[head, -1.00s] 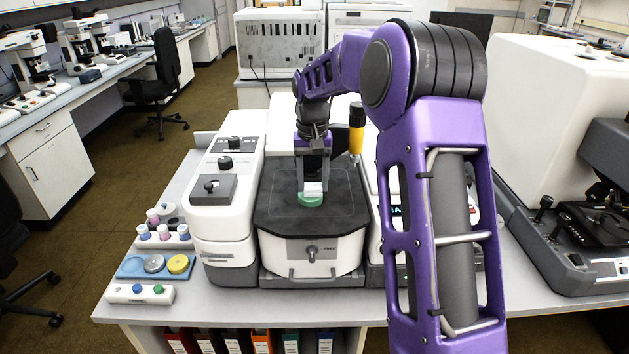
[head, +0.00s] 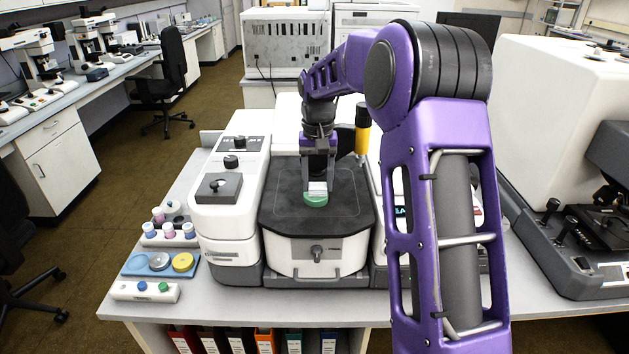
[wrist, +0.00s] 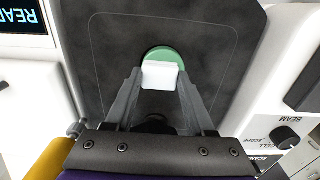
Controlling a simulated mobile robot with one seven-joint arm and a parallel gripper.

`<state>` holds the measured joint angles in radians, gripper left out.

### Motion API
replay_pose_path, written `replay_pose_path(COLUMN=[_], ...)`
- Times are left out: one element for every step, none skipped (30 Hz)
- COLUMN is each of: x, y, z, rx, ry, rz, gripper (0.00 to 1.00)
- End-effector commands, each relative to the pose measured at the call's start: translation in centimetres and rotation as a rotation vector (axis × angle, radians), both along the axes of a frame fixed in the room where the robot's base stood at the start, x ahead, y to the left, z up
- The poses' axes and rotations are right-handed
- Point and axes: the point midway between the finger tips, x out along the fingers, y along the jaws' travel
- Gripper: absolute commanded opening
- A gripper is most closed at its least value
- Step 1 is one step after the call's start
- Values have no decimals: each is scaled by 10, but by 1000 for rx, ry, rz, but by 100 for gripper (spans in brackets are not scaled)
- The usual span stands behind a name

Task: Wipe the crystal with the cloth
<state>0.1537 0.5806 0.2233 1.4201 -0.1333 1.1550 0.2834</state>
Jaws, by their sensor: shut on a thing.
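My gripper (head: 317,180) points down over the dark flat top (head: 345,205) of the microscope's middle section. Its fingers are shut on a small white folded piece, which looks like the cloth (wrist: 160,74). A round green disc (head: 316,200) is at the cloth's lower end and also shows past the cloth in the wrist view (wrist: 160,51). The cloth covers part of the disc, and I cannot tell whether they touch. I cannot make out a separate crystal; it may be the disc or hidden under the cloth.
A yellow-and-black cylinder (head: 362,130) stands close right of my gripper. A white housing with knobs (head: 228,190) is on the left. A blue tray with round discs (head: 160,264) and small capped jars (head: 168,231) stand farther left. The dark top around the disc is clear.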

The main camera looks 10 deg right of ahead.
Motion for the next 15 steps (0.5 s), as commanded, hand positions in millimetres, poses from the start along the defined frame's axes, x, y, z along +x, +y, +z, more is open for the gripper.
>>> replay_pose_path(x=[-1, -1, -1, -2, -2, -2, -2, -2, -2, -1, -1, -1, -1, 0, 0], y=[-3, -4, -6, -7, -7, -8, -7, -7, -6, -5, -4, -2, -1, 0, 1], z=[0, 0, 0, 0, 0, 0, -1, -1, -1, -1, 0, 0, 0, 0, 0], rx=[-1, -1, -1, -1, -1, -1, -1, -1, -1, -1, -1, -1, -1, -1, -1], ry=[0, 0, 1, 1, 1, 1, 1, 1, 1, 1, 1, 1, 0, 0, 0], rz=[-1, -1, -1, -1, -1, 0, 0, 0, 0, 1, 1, 1, 1, 1, 1], gripper=[10, 10, 10, 10, 10, 10, 10, 10, 10, 10, 10, 10, 10, 10, 10])
